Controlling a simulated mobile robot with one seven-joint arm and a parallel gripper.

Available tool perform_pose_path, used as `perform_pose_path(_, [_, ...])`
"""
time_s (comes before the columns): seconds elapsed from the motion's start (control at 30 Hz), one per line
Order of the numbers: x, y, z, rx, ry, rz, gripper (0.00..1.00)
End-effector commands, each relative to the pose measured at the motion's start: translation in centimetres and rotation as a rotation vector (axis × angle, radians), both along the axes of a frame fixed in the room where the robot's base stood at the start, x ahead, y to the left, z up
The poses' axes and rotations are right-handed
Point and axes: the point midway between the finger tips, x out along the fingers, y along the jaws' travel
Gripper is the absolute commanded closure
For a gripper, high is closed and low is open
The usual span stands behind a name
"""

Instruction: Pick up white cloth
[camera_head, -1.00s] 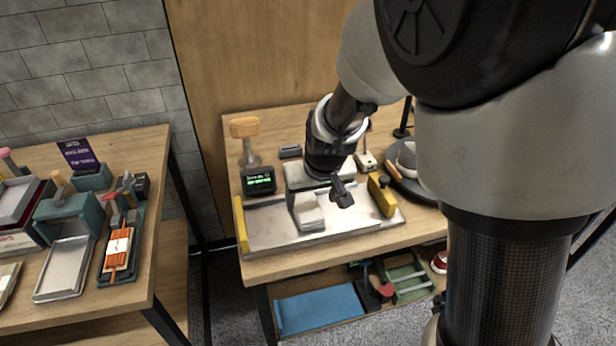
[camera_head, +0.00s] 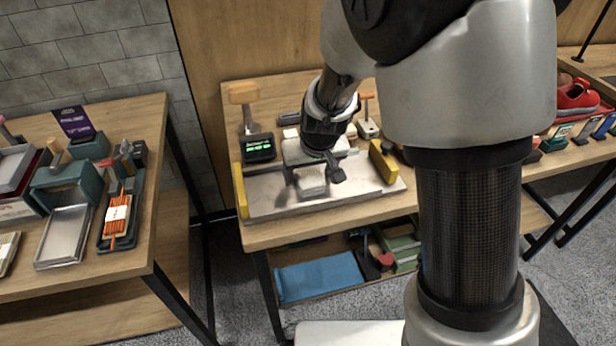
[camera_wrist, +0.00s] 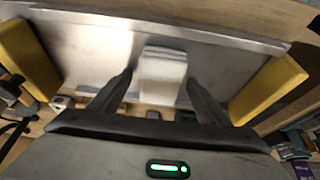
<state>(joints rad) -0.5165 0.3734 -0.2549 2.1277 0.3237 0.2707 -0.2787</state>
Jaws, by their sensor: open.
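The white cloth (camera_head: 311,184) lies as a small folded pad on the grey metal tray (camera_head: 262,203) of the middle table. In the wrist view, the cloth (camera_wrist: 163,66) lies between the two dark fingers of my gripper (camera_wrist: 160,82). The fingers are spread, with a visible gap on each side of the cloth. In the head view, my gripper (camera_head: 313,172) points down just over the cloth. I cannot tell how far the fingertips are above the tray. Part of the cloth's near end is hidden in the wrist view.
Yellow blocks (camera_head: 382,160) (camera_wrist: 268,90) stand at the tray's sides. A small box with a green display (camera_head: 258,148) is behind the tray, at left. A blue folded cloth (camera_head: 318,277) lies on the lower shelf. A red sneaker (camera_head: 575,97) is at far right.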

Motion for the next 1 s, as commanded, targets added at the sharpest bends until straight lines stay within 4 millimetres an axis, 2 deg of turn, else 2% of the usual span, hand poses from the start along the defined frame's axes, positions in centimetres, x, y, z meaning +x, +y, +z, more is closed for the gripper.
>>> perform_pose_path(0.07, [0.0,0.0,-0.2,0.0,0.0,0.0,0.3])
perform_pose_path(0.1, [0.0,0.0,-0.2,0.0,0.0,0.0,0.33])
perform_pose_path(0.33, [0.0,0.0,-0.1,0.0,0.0,0.0,0.72])
perform_pose_path(0.4, [0.0,0.0,-0.1,0.0,0.0,0.0,0.78])
perform_pose_path(0.57, [0.0,0.0,0.0,0.0,0.0,0.0,0.78])
perform_pose_path(0.67, [0.0,0.0,0.6,0.001,-0.002,0.0,0.78])
perform_pose_path(1.0, [0.1,0.0,7.3,0.002,-0.004,0.001,0.78])
